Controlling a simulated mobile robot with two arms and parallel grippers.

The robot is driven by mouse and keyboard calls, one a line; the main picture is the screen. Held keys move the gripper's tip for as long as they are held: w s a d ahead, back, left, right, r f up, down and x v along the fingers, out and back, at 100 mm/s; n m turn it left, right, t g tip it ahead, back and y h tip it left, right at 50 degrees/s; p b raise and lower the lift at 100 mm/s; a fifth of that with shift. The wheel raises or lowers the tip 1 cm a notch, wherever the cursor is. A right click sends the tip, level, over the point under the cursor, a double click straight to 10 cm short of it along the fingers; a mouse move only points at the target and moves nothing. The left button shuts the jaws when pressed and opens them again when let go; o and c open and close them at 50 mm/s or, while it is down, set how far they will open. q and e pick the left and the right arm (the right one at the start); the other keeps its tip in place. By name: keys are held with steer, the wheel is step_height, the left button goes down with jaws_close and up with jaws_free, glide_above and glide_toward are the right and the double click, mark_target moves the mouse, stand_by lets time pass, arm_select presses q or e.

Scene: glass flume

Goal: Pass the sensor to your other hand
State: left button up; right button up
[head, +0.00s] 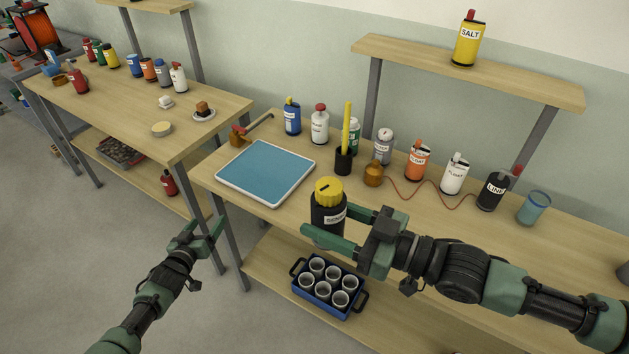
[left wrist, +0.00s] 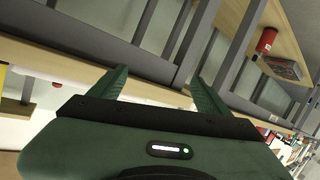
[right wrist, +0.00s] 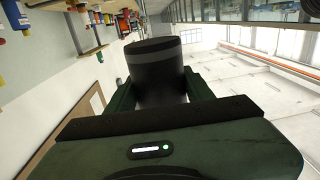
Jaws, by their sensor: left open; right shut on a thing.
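The sensor (head: 328,218) is a black cylinder with a yellow cap and a white label that is partly hidden. My right gripper (head: 328,224) is shut on it and holds it upright in front of the table's front edge. In the right wrist view the sensor (right wrist: 155,75) sits between the two fingers as a dark cylinder. My left gripper (head: 201,232) is open and empty, lower and to the left of the sensor, with a clear gap between them. In the left wrist view nothing is between its fingers (left wrist: 165,88).
A blue tray (head: 265,172) lies on the near table (head: 215,165). Several bottles, a black holder (head: 343,161) and a blue cup (head: 534,207) stand behind. A blue crate of cups (head: 328,287) is on the lower shelf. Open floor lies left of the near table.

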arm_select(q)
steer(key=w+d+r+m+t+h, duration=0.1)
steer(key=w+d+r+h, duration=0.15)
steer(key=r, duration=0.55)
steer(key=w+d+r+m+t+h, duration=0.1)
steer(key=w+d+r+m+h, duration=0.15)
steer(key=r, duration=0.45)
steer(key=w+d+r+m+t+h, duration=0.1)
steer(key=w+d+r+t, duration=0.15)
steer(key=r, duration=0.55)
steer(key=s+d+r+m+g+h, duration=0.35)
steer(key=d+r+m+h, duration=0.25)
steer(key=d+r, duration=0.3)
steer(key=s+d+r+m+g+h, duration=0.2)
steer(key=d+r+m+g+h, duration=0.3)
steer(key=r, duration=0.6)
steer(key=s+d+r+m+g+h, duration=0.3)
steer(key=s+d+r+m+g, duration=0.4)
steer(key=s+d+m+g, duration=0.3)
steer(key=m+t+y, duration=0.3)
steer(key=m+y, duration=1.5)
steer(key=y, duration=0.2)
glide_above(328, 215)
steer(key=s+a, duration=0.2)
step_height(328, 215, down, 7)
steer(key=shift+n, duration=0.25)
steer(key=x, duration=1.2)
steer(key=shift+w+d+f, duration=0.15)
steer(key=shift+w+d, duration=0.05)
steer(key=shift+w, duration=0.2)
